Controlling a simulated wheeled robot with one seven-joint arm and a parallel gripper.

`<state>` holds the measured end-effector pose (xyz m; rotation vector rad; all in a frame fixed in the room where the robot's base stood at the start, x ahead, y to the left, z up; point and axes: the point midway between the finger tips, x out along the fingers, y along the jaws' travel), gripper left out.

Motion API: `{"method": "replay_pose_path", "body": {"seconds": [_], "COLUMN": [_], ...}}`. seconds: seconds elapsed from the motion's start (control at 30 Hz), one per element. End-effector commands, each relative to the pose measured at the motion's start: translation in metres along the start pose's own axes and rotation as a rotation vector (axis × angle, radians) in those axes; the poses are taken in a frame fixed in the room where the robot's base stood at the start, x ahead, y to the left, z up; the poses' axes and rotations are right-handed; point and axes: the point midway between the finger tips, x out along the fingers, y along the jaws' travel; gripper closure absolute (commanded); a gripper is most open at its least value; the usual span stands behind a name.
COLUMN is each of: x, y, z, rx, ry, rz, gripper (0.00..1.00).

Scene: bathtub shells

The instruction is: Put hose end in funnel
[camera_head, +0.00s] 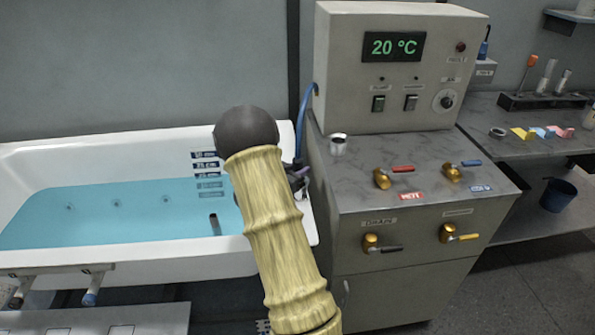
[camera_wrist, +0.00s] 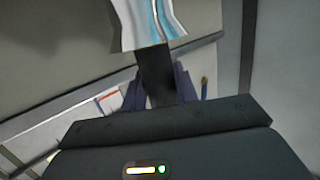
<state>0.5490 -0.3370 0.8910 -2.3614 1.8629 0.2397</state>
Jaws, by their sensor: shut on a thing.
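A blue hose (camera_head: 304,118) leaves the left side of the grey cabinet and drops toward my gripper (camera_head: 298,180), which is partly hidden behind my arm at the tub's right end. In the wrist view my gripper (camera_wrist: 158,88) is shut on a dark piece, which appears to be the hose end (camera_wrist: 155,68). A pale, blue-striped shape lies just beyond it; I cannot tell what it is. A small silver cup-like piece (camera_head: 337,144), possibly the funnel, stands at the left rear of the cabinet's counter, right of my gripper. Its inside is too small to make out.
The white bathtub (camera_head: 120,146) holds blue water. The cabinet counter (camera_head: 372,163) carries red and blue handled valves; a control box (camera_head: 400,65) reading 20 °C stands behind. A side bench (camera_head: 500,135) with tubes and a dark blue bucket (camera_head: 557,195) are at the right.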

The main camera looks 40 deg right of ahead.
Motion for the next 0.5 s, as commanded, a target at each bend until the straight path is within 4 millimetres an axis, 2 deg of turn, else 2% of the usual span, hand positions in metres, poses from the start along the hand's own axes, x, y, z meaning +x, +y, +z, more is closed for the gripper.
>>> {"method": "replay_pose_path", "body": {"seconds": [0.4, 0.43, 0.5], "x": [0.0011, 0.0009, 0.0008], "y": [-0.0004, -0.0003, -0.0003], "z": [0.0052, 0.0045, 0.0044], "rx": [0.001, 0.001, 0.001], "ry": [0.002, 0.001, 0.001], "rz": [0.000, 0.000, 0.000], "gripper": [0.97, 0.65, 0.51]}}
